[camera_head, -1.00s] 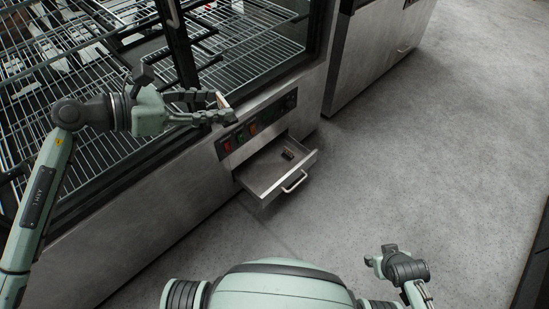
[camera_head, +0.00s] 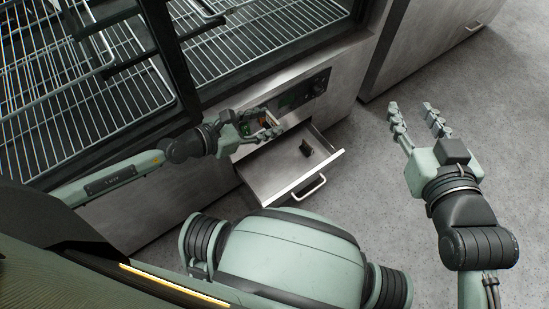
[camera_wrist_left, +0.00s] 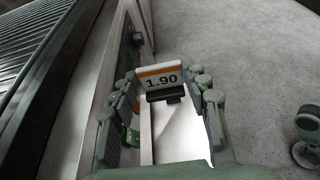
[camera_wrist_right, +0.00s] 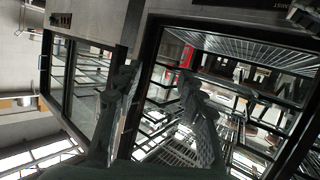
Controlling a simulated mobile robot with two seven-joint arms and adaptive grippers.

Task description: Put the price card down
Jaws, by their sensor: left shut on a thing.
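The price card (camera_wrist_left: 160,79) is a small white card with an orange band and the number 1.90. It stands between the fingers of my left gripper (camera_wrist_left: 165,98) in the left wrist view, with a dark piece along its lower edge. In the head view my left gripper (camera_head: 265,132) is shut on the card, beside the control panel and above the left part of the open drawer (camera_head: 262,190). The card is mostly hidden by fingers there. My right gripper (camera_head: 418,112) is open and empty over the floor, right of the drawer.
A small dark object (camera_head: 307,149) is in the drawer near its back; the front of the drawer floor is bare. The drawer handle (camera_head: 310,188) sticks out in front. Above is a display cabinet with wire racks (camera_head: 265,40). Grey floor (camera_head: 395,190) lies open at right.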

